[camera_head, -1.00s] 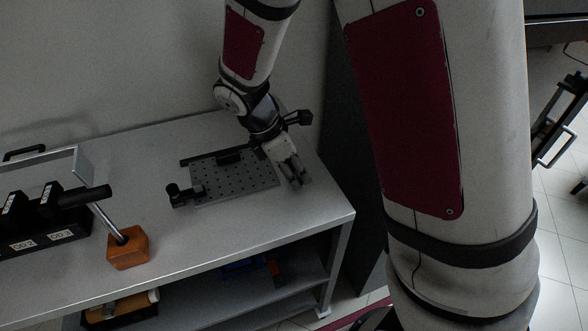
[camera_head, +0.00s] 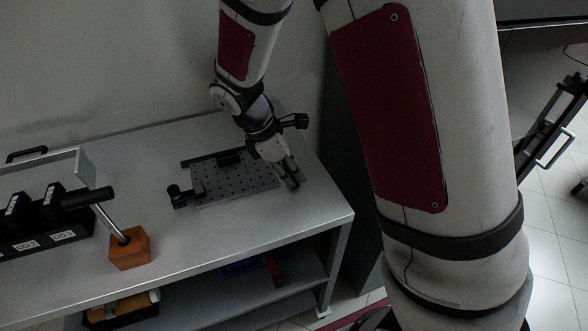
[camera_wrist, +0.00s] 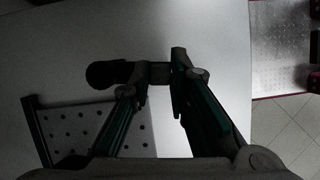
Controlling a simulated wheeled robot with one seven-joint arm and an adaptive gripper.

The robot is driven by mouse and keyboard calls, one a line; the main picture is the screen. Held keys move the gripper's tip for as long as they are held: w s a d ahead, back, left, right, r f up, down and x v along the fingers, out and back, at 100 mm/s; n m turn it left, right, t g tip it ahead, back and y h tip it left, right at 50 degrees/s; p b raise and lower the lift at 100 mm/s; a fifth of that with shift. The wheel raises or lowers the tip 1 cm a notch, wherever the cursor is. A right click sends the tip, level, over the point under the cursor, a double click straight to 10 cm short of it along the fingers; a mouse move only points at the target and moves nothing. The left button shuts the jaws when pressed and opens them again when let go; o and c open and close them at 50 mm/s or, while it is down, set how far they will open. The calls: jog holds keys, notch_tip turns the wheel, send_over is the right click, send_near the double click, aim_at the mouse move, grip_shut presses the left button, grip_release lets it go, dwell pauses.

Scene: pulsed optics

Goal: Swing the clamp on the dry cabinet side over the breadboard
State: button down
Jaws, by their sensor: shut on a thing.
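The perforated breadboard (camera_head: 236,184) lies flat on the bench, and its corner shows in the wrist view (camera_wrist: 88,128). My gripper (camera_head: 291,180) is low at the board's right edge, on the side of the tall dark cabinet. In the wrist view its fingers (camera_wrist: 159,92) are closed around part of a dark clamp (camera_wrist: 108,73), whose round black knob sticks out left of the fingers, beyond the board's edge. In the head view my gripper hides this clamp. A second black clamp (camera_head: 181,195) stands at the board's left edge.
A dark bar (camera_head: 200,160) with a block runs along the board's back edge. An orange block (camera_head: 130,248) with a tilted black-handled rod and a labelled black rack (camera_head: 45,232) stand to the left. The dark cabinet (camera_head: 345,150) is right of the bench (camera_head: 215,245).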

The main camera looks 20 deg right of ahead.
jog(key=a+m, duration=0.1)
jog(key=m, duration=0.1)
jog(key=a+m+g+p, duration=0.1)
jog(key=m, duration=0.1)
jog(key=shift+w+g+y+p, duration=0.3)
jog(key=shift+w+y, duration=0.1)
jog(key=m, duration=0.2)
jog(key=w+a+m+g, duration=0.1)
jog(key=m, duration=0.1)
jog(key=shift+w+y, duration=0.15)
jog(key=shift+y, duration=0.25)
jog(key=m, duration=0.1)
jog(key=w+m+y, duration=0.1)
jog(key=m, duration=0.1)
jog(key=a+m+g, duration=0.1)
jog(key=shift+w+m, duration=0.3)
jog(key=shift+w, duration=0.1)
jog(key=shift+w+m+y, duration=0.5)
jog(key=shift+m, duration=0.5)
jog(key=shift+w+m+y, duration=0.45)
jog(key=shift+m+y, duration=0.05)
jog(key=shift+m, duration=0.5)
jog(key=c, duration=1.5)
grip_release()
